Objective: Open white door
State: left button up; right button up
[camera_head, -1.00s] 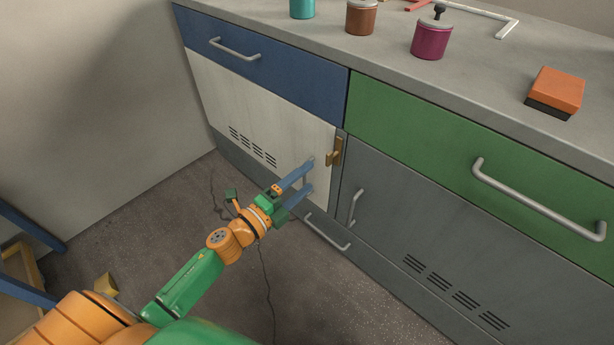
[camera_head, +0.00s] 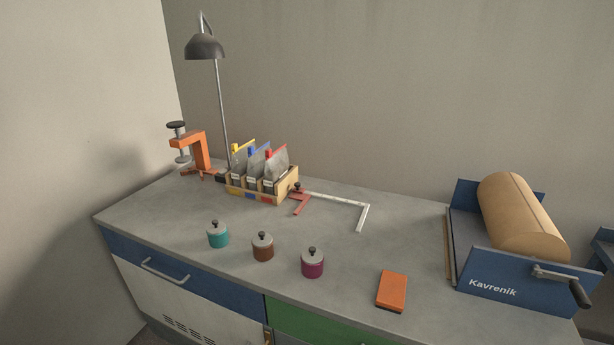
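The white door (camera_head: 170,307) shows only in its upper part at the lower left, under a blue drawer (camera_head: 190,281) with a bar handle. It looks closed in the part that shows. Its vent slots are at the bottom edge of the view, and a bit of the brass latch (camera_head: 267,337) shows at its right side. The door's handle and lower part are out of view. Neither of my grippers is in view.
The bench top (camera_head: 330,225) holds teal (camera_head: 218,236), brown (camera_head: 263,248) and magenta (camera_head: 313,264) pots, an orange block (camera_head: 392,291), a crate of bags (camera_head: 262,190), an orange clamp (camera_head: 190,152), a lamp (camera_head: 205,47) and a paper roll (camera_head: 520,215). A green drawer (camera_head: 310,327) lies below.

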aim_at(206, 322)
jog(key=u, duration=1.15)
jog(key=i+z, duration=0.2)
jog(key=z, duration=0.2)
jog(key=i+z, duration=0.2)
jog(key=z, duration=0.15)
jog(key=i+j+z, duration=0.15)
jog(key=z, duration=0.25)
